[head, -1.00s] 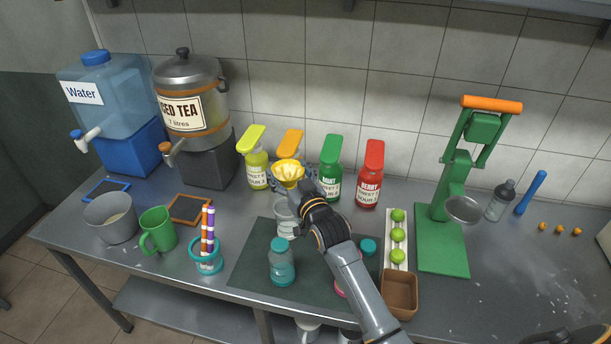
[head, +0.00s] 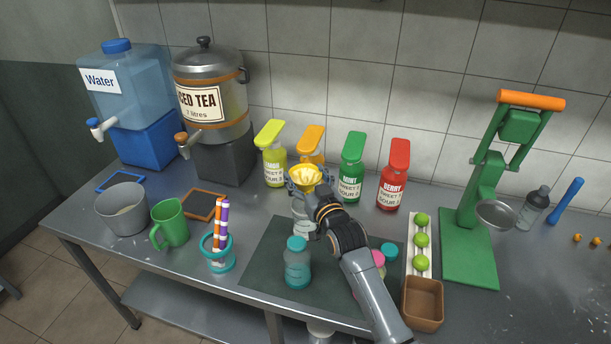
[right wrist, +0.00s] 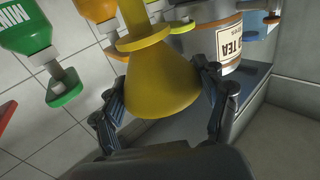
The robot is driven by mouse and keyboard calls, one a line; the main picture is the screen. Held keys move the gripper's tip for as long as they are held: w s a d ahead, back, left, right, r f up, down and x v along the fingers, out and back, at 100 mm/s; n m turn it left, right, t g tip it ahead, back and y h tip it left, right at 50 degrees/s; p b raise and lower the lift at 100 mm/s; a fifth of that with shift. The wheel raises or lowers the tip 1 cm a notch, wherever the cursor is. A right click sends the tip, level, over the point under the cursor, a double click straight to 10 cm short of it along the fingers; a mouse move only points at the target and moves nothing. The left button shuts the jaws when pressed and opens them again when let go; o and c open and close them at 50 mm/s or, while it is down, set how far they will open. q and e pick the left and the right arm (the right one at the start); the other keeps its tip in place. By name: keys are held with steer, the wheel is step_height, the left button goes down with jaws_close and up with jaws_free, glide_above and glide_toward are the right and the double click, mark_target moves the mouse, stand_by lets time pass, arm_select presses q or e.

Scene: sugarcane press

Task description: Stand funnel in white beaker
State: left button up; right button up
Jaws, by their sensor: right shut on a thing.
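The yellow funnel (head: 306,177) is held in my right gripper (head: 309,184), wide mouth up. In the right wrist view the two fingers (right wrist: 165,97) close on both sides of its yellow cone (right wrist: 160,78). The white beaker (head: 301,224) stands on the dark mat, just below the funnel in the head view and partly covered by my gripper and arm. The funnel's spout is hidden in the head view, so I cannot tell whether it touches or enters the beaker. My left gripper is not in view.
Syrup pump bottles (head: 273,166) stand in a row behind the gripper. A teal-capped bottle (head: 297,268) stands on the mat (head: 262,255) in front of the beaker. A green press (head: 470,245) stands to the right. A ring holder with coloured tubes (head: 218,257) is at the left.

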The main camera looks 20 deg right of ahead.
steer(key=shift+f+b, duration=1.9)
steer(key=shift+f, duration=1.45)
steer(key=o, duration=1.1)
steer(key=shift+c, duration=0.2)
steer(key=shift+r+p, duration=3.5)
steer(key=shift+p, duration=0.05)
